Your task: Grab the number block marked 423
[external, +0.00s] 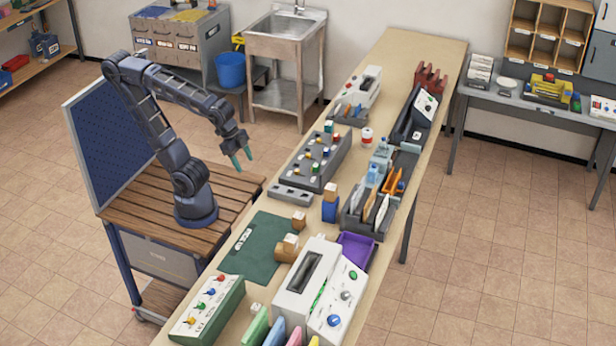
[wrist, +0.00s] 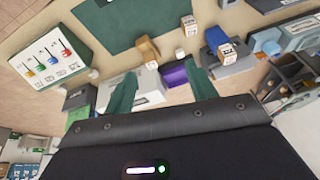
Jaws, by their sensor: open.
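Several small number blocks stand on the long table, and their markings are too small to read, so I cannot tell which is 423. One tan block (external: 299,217) is beside the green mat. A tan block group (external: 287,252) is at the mat's right corner and shows in the wrist view (wrist: 147,48). A tan-topped block (external: 331,191) sits on a blue one (external: 329,211). My gripper (external: 242,158) is open and empty, raised left of the table. Its teal fingers (wrist: 160,72) point toward the table in the wrist view.
The green mat (external: 250,258) lies flat on the table. A white device (external: 318,285), a purple tray (external: 356,249), a green button box (external: 208,312) and a grey peg tray (external: 318,160) crowd around it. A grey organizer (external: 358,222) stands to the right.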

